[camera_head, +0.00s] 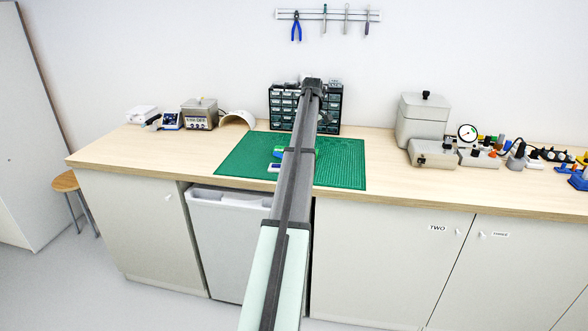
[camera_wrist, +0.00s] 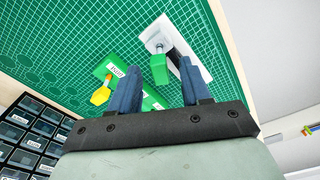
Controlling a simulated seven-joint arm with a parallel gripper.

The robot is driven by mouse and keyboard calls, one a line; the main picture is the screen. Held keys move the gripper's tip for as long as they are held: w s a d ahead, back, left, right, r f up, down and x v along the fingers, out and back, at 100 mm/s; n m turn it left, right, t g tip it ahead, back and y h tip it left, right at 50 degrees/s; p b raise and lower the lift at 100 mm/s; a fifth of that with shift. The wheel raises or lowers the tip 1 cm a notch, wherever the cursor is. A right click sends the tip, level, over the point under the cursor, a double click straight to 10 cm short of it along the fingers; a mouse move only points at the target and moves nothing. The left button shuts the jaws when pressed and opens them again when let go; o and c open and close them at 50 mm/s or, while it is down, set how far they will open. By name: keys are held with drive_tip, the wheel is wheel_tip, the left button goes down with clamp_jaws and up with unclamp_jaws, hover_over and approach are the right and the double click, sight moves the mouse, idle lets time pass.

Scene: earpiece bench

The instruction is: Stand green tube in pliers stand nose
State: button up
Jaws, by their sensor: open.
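My gripper (camera_wrist: 173,66) is open in the wrist view, its two blue fingers apart over the green mat. A small green piece (camera_wrist: 189,72), possibly the green tube, shows beside the right finger, which partly hides it. It is by a white block (camera_wrist: 180,40) that has a silver round part on it. I cannot tell whether the piece touches a finger. A flat green holder (camera_wrist: 115,70) with a white label lies to the left, partly behind the left finger. The label is too small to read surely, so I cannot tell which thing is the pliers stand.
A yellow-orange piece (camera_wrist: 101,94) is beside the green holder. A drawer cabinet (camera_head: 328,112) stands behind the green mat (camera_head: 340,170). Grey equipment (camera_head: 423,120) is to the right, small devices (camera_head: 198,115) to the left. My arm hides the mat's middle in the head view.

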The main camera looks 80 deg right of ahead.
wheel_tip(320, 180, up, 14)
drive_tip(key=shift+s+a, duration=0.2)
drive_tip(key=shift+s, duration=0.2)
drive_tip(key=shift+f, duration=0.15)
idle(0.5)
